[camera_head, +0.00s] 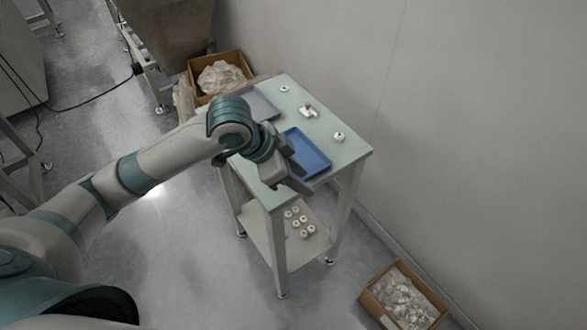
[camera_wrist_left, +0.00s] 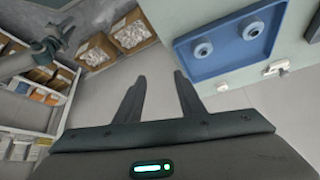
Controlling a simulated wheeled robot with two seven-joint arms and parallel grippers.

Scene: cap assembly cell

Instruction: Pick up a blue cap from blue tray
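The blue tray (camera_head: 312,155) lies on the table top, partly hidden in the head view by my left gripper. My left gripper (camera_head: 289,186) is beside the tray's near side in the head view. In the left wrist view its fingers (camera_wrist_left: 159,77) are apart, with nothing between them, and point left of the tray. My right gripper is not in view.
A grey tray (camera_head: 263,104) lies on the table (camera_head: 357,151) behind my arm. A white fixture (camera_head: 308,111) and a round white part (camera_head: 339,137) stand near the wall side. Several white parts lie on the lower shelf. Filled cardboard boxes (camera_head: 404,298) stand on the floor.

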